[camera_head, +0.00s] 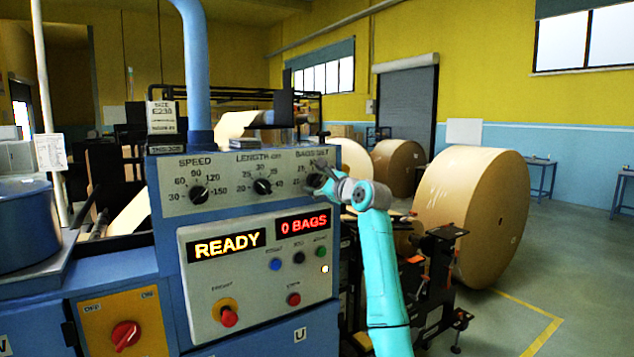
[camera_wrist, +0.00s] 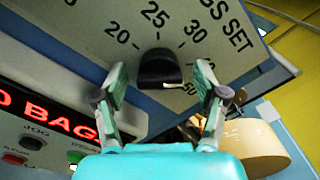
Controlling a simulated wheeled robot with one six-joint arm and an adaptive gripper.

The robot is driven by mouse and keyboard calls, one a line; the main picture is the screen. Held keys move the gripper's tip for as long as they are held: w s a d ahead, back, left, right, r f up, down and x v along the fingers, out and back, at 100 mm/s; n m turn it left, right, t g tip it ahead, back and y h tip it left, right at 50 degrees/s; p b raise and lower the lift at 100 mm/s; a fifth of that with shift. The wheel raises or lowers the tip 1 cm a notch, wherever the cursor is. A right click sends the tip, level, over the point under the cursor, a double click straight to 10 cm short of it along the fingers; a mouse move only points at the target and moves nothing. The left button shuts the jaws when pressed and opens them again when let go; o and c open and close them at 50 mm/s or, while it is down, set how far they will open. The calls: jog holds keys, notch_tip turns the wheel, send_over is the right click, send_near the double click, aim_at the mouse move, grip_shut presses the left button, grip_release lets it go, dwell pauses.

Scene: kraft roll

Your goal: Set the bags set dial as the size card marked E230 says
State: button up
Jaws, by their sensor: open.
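The bags set dial is a black knob (camera_wrist: 158,68) on the grey panel. In the wrist view, 20, 25 and 30 are printed around its top, and a partly covered number is at its lower right. A pale mark shows at the knob's lower right edge; its exact setting is unclear. My gripper (camera_wrist: 165,88) is open, one finger on each side of the knob, with no clear contact. In the head view my gripper (camera_head: 322,180) is at the dial and largely hides it. The size card (camera_head: 162,115) marked E230 stands on the machine top; its small print is unreadable.
The speed dial (camera_head: 198,193) and length dial (camera_head: 262,186) are on the same panel to the left. Below, displays read READY (camera_head: 227,246) and 0 BAGS (camera_head: 303,224), above several buttons and a red knob (camera_head: 229,317). Large kraft rolls (camera_head: 470,215) stand at right.

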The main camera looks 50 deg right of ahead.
jog(key=shift+w+d, duration=0.1)
jog(key=shift+w, duration=0.3)
jog(key=shift+c, duration=0.3)
jog(key=c, duration=1.1)
